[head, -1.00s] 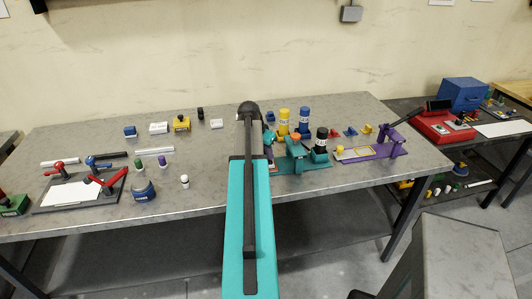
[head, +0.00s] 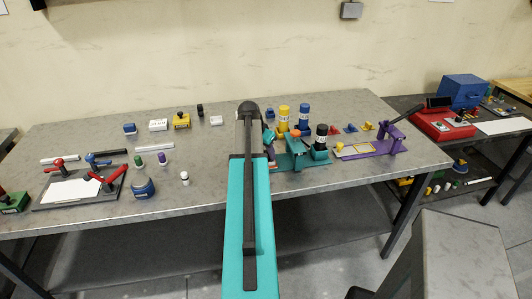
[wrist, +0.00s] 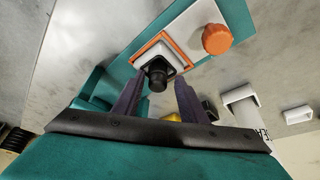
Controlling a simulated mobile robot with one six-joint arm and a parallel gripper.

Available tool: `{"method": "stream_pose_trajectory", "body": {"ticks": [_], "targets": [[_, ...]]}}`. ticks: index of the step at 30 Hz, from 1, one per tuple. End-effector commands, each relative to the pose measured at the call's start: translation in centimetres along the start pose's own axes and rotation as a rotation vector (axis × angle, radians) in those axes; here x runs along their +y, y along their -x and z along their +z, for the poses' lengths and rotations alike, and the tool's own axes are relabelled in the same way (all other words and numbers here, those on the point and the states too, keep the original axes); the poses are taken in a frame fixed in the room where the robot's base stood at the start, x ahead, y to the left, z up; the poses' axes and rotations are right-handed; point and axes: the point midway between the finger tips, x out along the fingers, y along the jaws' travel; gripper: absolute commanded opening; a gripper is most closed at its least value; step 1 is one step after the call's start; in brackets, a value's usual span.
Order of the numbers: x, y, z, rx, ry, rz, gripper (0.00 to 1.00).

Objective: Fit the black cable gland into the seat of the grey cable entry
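In the wrist view a small black round part (wrist: 157,72), which looks like the cable gland, is at a pale grey block with an orange frame (wrist: 150,50). I cannot tell whether it sits in the block or stands in front of it. My gripper (wrist: 159,80) has two dark purple fingers, apart, with the black part between their tips and a visible gap at each side. The pale block stands on a teal plate (wrist: 120,75). I cannot pick out the grey cable entry with certainty.
An orange knob (wrist: 217,39) is close to the right of the block. In the head view yellow (head: 284,117) and blue (head: 304,116) bottles, a black bottle (head: 320,138) and a purple fixture (head: 372,148) crowd the right.

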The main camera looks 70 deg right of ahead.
Motion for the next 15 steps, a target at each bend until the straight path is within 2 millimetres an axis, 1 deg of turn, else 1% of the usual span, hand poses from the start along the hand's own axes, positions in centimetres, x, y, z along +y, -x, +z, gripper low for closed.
{"method": "stream_pose_trajectory", "body": {"ticks": [8, 15], "targets": [[0.1, 0.0, 0.1, -0.003, -0.001, 0.002, 0.39], [0.1, 1.1, -0.2, -0.001, -0.001, 0.001, 0.39]]}}
